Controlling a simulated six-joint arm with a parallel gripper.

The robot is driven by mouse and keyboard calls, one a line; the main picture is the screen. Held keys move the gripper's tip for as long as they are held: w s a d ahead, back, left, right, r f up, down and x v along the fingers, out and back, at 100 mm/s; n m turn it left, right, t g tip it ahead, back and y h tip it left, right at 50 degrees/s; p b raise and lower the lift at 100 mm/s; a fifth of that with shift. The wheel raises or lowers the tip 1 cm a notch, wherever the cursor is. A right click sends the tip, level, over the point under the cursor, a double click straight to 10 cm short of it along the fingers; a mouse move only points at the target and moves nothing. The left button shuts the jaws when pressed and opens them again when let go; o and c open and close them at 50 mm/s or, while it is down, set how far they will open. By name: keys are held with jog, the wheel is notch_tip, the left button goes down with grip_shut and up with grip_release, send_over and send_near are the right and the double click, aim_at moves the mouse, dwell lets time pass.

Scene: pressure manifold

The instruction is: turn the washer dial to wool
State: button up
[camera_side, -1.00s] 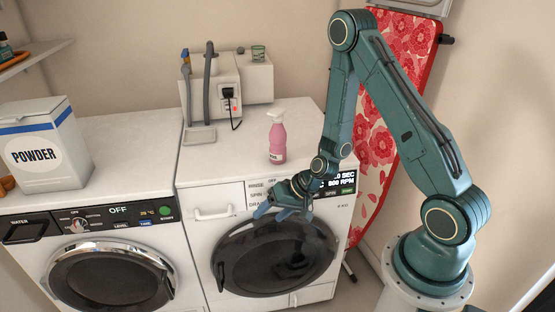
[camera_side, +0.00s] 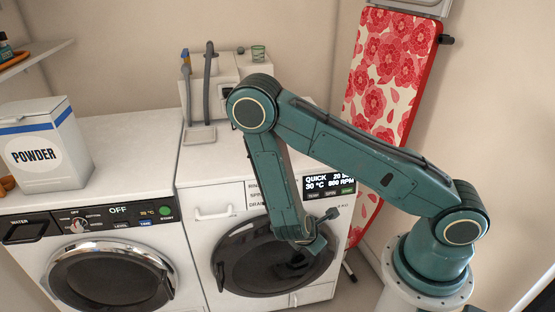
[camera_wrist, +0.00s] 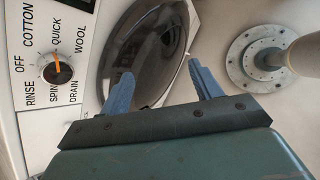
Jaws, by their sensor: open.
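The washer dial (camera_wrist: 58,70) is a dark round knob with an orange pointer on the right-hand machine's white front panel (camera_wrist: 35,110). In the wrist view it is at the left, ringed by OFF, COTTON, QUICK, WOOL, DRAIN, SPIN and RINSE. The pointer is directed up, roughly at QUICK, and the display (camera_side: 328,184) reads QUICK. In the side view my arm hides the dial. My gripper (camera_wrist: 160,72) is open and empty, its two blue fingers apart in front of the dark round door (camera_wrist: 140,45), away from the dial. WOOL is printed right of the knob.
A second machine (camera_side: 115,270) with its own panel stands at the left, with a powder box (camera_side: 45,145) on top. A grey-white unit with hoses (camera_side: 210,90) stands behind. A floral ironing board (camera_side: 385,75) leans at the back right.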

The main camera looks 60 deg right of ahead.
jog(key=w+a+r+n+t+h, duration=0.3)
jog(key=w+r+n+t, duration=0.2)
jog(key=r+n, duration=0.3)
jog(key=n+t, duration=0.1)
jog(key=n, duration=0.2)
jog(key=shift+w+a+r+t, duration=0.15)
jog(key=shift+w+a+t, duration=0.25)
jog(key=shift+x, duration=6.9)
jog(key=shift+s+d, duration=0.1)
jog(key=c, duration=1)
